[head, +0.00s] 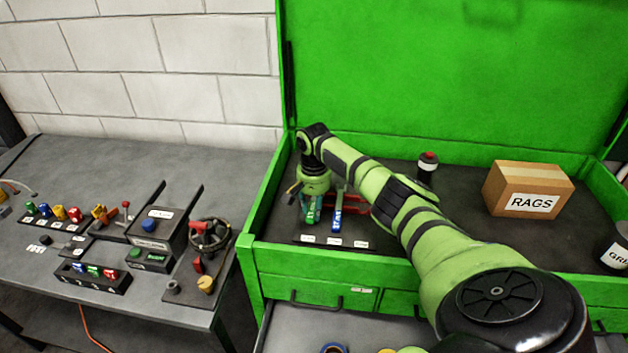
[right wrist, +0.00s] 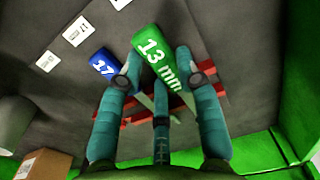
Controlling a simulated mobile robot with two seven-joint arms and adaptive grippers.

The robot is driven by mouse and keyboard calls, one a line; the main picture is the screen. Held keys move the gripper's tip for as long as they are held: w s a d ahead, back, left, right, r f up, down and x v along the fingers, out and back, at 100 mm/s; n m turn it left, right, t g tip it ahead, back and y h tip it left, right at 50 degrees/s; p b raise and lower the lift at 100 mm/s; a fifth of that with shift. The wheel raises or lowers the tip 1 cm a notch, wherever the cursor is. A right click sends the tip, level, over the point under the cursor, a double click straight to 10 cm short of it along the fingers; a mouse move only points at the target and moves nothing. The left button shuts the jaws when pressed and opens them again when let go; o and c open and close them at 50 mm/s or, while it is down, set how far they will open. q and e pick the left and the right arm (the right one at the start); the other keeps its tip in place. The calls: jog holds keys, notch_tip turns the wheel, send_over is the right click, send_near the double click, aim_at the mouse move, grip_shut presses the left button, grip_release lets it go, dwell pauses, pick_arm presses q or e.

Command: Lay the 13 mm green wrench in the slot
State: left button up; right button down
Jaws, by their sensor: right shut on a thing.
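The green wrench (right wrist: 154,56), marked "13 mm", is between the fingers of my right gripper (right wrist: 159,72), which is shut on it. In the head view the green wrench (head: 311,214) shows below my right gripper (head: 310,203), inside the green tool chest. The red slotted rack (right wrist: 205,108) is just beyond the fingers; the wrench's shaft passes over or into it, and I cannot tell whether it touches. The rack (head: 354,204) is partly hidden by my arm in the head view. My left gripper is not in view.
A blue wrench (head: 337,216) marked 17 lies right beside the green one. White labels (head: 334,242) line the front. A RAGS box (head: 530,190), a dark red-topped can (head: 427,165) and the chest's front wall (head: 300,258) surround the space. A workbench (head: 120,165) stands at left.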

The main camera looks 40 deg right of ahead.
jog(key=shift+f+b, duration=0.45)
jog(key=shift+f, duration=0.45)
dwell(0.8)
jog(key=shift+p, duration=0.4)
dwell(0.5)
jog(key=shift+f, duration=0.35)
dwell(0.4)
jog(key=shift+c, duration=2.2)
grip_release()
jog(key=shift+r, duration=0.1)
notch_tip(320, 180, up, 2)
jog(key=shift+r+p, duration=0.25)
jog(key=shift+p, duration=0.8)
jog(key=shift+r, duration=2.2)
